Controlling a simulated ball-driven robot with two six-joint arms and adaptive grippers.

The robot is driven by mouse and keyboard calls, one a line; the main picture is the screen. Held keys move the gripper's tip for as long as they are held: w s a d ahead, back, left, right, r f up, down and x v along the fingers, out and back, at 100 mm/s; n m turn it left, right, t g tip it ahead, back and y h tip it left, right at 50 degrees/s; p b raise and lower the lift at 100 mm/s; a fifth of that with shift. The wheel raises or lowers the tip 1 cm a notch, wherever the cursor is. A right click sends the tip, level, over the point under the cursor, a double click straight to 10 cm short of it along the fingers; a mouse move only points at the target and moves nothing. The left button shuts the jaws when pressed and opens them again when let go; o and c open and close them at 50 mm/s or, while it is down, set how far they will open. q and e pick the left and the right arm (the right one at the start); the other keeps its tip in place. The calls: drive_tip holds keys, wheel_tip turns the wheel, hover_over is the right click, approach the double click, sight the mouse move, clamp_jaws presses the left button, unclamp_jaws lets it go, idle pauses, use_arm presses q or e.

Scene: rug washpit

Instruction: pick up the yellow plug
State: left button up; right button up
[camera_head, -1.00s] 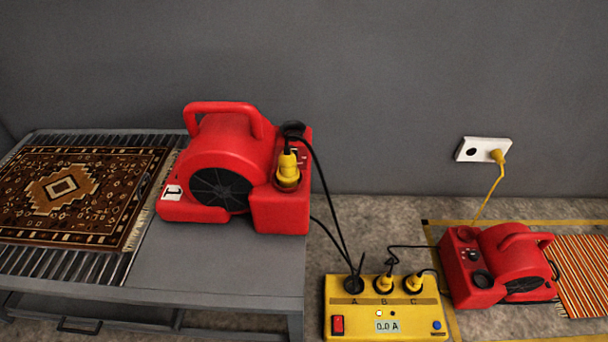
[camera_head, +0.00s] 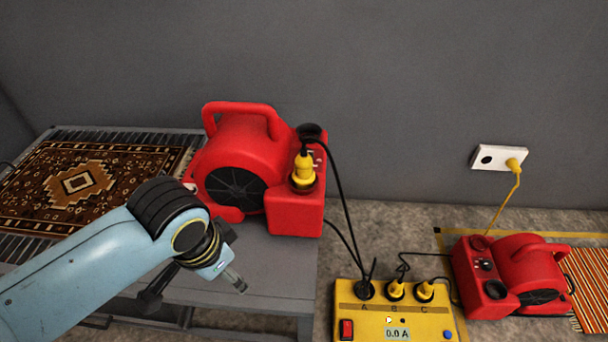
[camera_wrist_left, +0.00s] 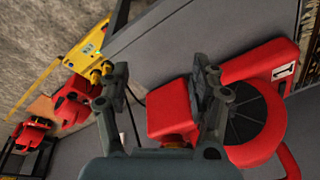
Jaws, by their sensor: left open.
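A yellow plug (camera_head: 303,170) with a black cord stands upright in the top of the red blower (camera_head: 240,150) on the grey table. My left gripper (camera_head: 234,280) is over the table's front part, lower left of the plug and apart from it. In the left wrist view its two dark fingers (camera_wrist_left: 162,85) are spread, with nothing held between them. The red blower (camera_wrist_left: 170,108) shows beyond them; I cannot make out its plug there. My right gripper is not in view.
A yellow power box (camera_head: 370,320) on the floor holds a black plug and two yellow ones. A wall socket (camera_head: 490,157) holds another yellow plug. A second red blower (camera_head: 530,262) stands right. A patterned rug (camera_head: 70,190) lies on the table (camera_head: 280,270). Black cords hang beside the first blower.

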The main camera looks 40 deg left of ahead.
use_arm(q)
drive_tip(key=w+r+m, duration=0.1)
drive_tip(key=w+r, duration=0.5)
drive_tip(key=r, duration=0.1)
wheel_tip(320, 180, up, 7)
drive_tip(key=m+g, duration=0.2)
drive_tip(key=m, duration=0.2)
hover_over(303, 155)
drive_tip(key=s, duration=0.1)
drive_tip(key=shift+s, duration=0.15)
drive_tip(key=shift+w+a+h, duration=0.1)
drive_tip(key=shift+w+h, duration=0.2)
wheel_tip(303, 155, down, 6)
drive_tip(key=shift+w+r+b, duration=0.15)
drive_tip(key=shift+b, duration=1.05)
drive_tip(key=shift+w+f+b, duration=0.2)
drive_tip(key=shift+f+b, duration=0.5)
drive_tip(key=shift+f, duration=0.55)
wheel_tip(303, 155, down, 2)
drive_tip(key=shift+f+b, duration=0.1)
drive_tip(key=shift+b, duration=0.35)
drive_tip(key=shift+w, duration=0.1)
drive_tip(key=c, duration=0.8)
clamp_jaws()
